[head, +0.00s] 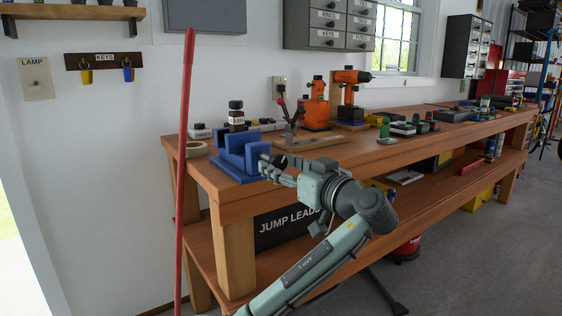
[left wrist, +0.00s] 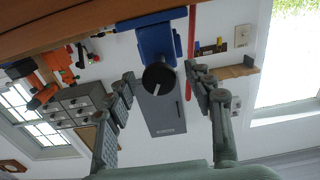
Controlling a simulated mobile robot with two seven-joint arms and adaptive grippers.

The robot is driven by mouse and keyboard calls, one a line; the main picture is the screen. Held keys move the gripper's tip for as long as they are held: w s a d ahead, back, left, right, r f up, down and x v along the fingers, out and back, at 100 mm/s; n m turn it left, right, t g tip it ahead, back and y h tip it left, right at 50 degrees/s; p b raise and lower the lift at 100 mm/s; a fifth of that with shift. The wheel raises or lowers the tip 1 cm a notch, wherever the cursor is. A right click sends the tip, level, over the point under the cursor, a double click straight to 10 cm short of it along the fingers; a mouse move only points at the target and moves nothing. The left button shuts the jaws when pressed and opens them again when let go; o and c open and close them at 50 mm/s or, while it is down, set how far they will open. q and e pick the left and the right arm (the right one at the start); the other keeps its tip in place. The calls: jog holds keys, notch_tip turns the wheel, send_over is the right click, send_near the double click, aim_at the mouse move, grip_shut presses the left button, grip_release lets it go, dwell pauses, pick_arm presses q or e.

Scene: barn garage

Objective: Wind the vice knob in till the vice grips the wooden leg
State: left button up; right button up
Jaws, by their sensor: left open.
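The blue vice (head: 232,168) sits at the near left corner of the wooden workbench. It also shows in the left wrist view (left wrist: 155,40), where its round black knob (left wrist: 159,78) with a pale mark faces the camera. My left gripper (head: 266,166) is at the right side of the vice. In the left wrist view its open fingers (left wrist: 160,76) stand on either side of the knob, with gaps showing on both sides. The knob is hidden behind the gripper in the head view. I cannot make out the wooden leg in either view. My right gripper is not in view.
A red pole (head: 182,190) stands upright in front of the bench's left end. The floor (head: 480,260) at right is mostly clear.

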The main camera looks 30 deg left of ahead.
pick_arm(q)
jog(key=shift+w+a, duration=0.2)
jog(key=shift+a, duration=0.3)
jog(key=shift+w+a, duration=0.15)
jog(key=shift+a, duration=0.1)
jog(key=c, duration=1.1)
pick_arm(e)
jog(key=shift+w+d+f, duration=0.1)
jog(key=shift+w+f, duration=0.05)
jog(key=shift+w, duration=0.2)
pick_arm(q)
jog(key=shift+m, duration=0.3)
